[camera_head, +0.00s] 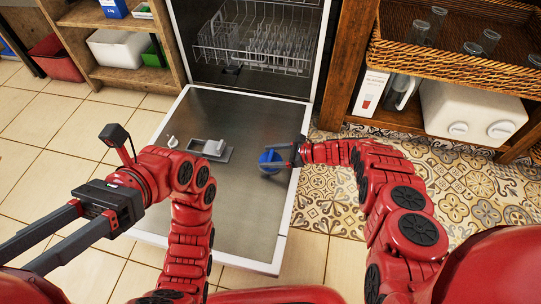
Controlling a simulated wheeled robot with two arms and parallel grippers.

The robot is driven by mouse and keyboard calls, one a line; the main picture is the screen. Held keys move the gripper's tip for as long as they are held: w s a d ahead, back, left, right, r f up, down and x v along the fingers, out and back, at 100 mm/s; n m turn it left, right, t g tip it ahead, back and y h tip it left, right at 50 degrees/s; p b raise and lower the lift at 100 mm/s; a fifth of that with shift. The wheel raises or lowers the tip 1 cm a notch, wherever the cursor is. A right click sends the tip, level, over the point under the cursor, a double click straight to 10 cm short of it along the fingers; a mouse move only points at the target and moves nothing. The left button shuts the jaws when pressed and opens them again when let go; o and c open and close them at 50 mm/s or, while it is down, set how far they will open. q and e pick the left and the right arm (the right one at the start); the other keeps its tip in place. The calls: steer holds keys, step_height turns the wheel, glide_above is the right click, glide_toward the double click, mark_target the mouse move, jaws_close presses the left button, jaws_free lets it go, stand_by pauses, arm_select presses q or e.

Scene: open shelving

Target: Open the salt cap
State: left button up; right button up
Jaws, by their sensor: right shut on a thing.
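A round blue cap (267,157), which I take to be the salt cap, is at the right side of the dishwasher's open inner door (230,215). My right gripper (276,157) reaches it from the right and is shut on it, with one finger on its far side and one on its near side. The fingers hide part of the cap, and I cannot tell whether it is seated in the door or loose. My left gripper (20,258) is at the lower left, away from the door, with its two fingers apart and nothing between them.
A grey dispenser (211,149) with a raised lid is left of the cap, beside a small white part (172,142). Wooden shelving (345,70) stands close on the right. Tiled floor (60,140) lies free at left.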

jaws_close()
steer(key=b, duration=0.3)
steer(key=shift+w+d+m, duration=0.15)
steer(key=shift+w+m, duration=0.1)
steer(key=shift+m, duration=0.15)
steer(key=m+g+b, duration=0.1)
steer(key=b, duration=0.3)
steer(key=shift+w+y+b, duration=0.3)
steer(key=shift+w+b, duration=0.05)
steer(key=shift+w+r+m+b, duration=0.1)
steer(key=shift+r+m+b, duration=0.2)
steer(key=shift+b, duration=0.15)
arm_select(q)
steer(key=s+a+f+m+t, duration=0.1)
steer(key=s+a+f, duration=0.2)
steer(key=f, duration=0.2)
steer(key=s+a+f+t+h, duration=0.1)
steer(key=s+a+f, duration=0.1)
steer(key=f, duration=0.3)
steer(key=shift+s+a+f+m+t+h, duration=0.3)
steer(key=shift+s+a+f+m, duration=0.1)
steer(key=shift+s, duration=0.4)
arm_select(e)
steer(key=shift+w+d+r+m+g, duration=0.1)
steer(key=shift+d+r+m+g, duration=0.1)
steer(key=shift+r+m+g, duration=0.15)
